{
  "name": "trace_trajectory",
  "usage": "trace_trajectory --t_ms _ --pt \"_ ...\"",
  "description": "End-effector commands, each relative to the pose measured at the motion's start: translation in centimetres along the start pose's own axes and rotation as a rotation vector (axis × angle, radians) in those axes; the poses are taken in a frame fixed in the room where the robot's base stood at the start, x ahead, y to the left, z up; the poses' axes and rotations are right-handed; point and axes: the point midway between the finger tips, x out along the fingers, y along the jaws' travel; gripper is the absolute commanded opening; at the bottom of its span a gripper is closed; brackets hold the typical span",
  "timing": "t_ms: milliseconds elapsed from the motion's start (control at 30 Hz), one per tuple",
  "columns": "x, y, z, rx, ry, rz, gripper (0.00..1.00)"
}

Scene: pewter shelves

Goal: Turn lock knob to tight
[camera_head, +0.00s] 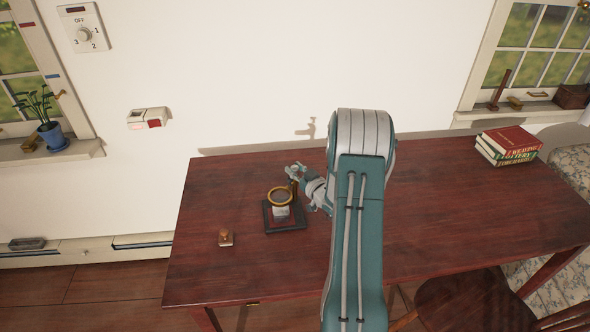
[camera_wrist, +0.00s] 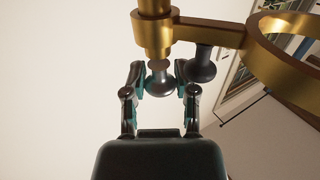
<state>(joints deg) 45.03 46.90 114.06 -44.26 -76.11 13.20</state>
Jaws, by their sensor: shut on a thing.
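A magnifier stand (camera_head: 285,216) with a dark base and a brass ring (camera_head: 280,197) stands on the desk. In the wrist view I see its brass post (camera_wrist: 154,28), a side arm and part of the brass ring (camera_wrist: 258,55). A dark round lock knob (camera_wrist: 160,80) sits at the post, between my fingertips. My gripper (camera_wrist: 160,84) is shut on this knob; it also shows in the head view (camera_head: 295,172), behind and right of the ring. A second dark knob (camera_wrist: 201,67) hangs under the side arm, just right of my fingers. No tight marking is readable.
The brown desk (camera_head: 440,225) is mostly clear to the right. A small wooden stamp-like object (camera_head: 226,237) lies left of the stand. Books (camera_head: 507,145) are stacked at the far right. The white wall (camera_head: 270,80) is close behind, and a chair (camera_head: 475,300) stands in front.

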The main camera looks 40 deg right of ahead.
Motion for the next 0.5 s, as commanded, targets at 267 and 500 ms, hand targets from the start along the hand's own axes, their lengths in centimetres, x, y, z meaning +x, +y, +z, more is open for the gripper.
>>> trace_trajectory --t_ms 267,500 --pt "0.14 -0.14 -0.13 0.0 0.003 0.144 0.0" --pt "0.06 -0.04 -0.1 -0.001 0.002 0.226 0.0"
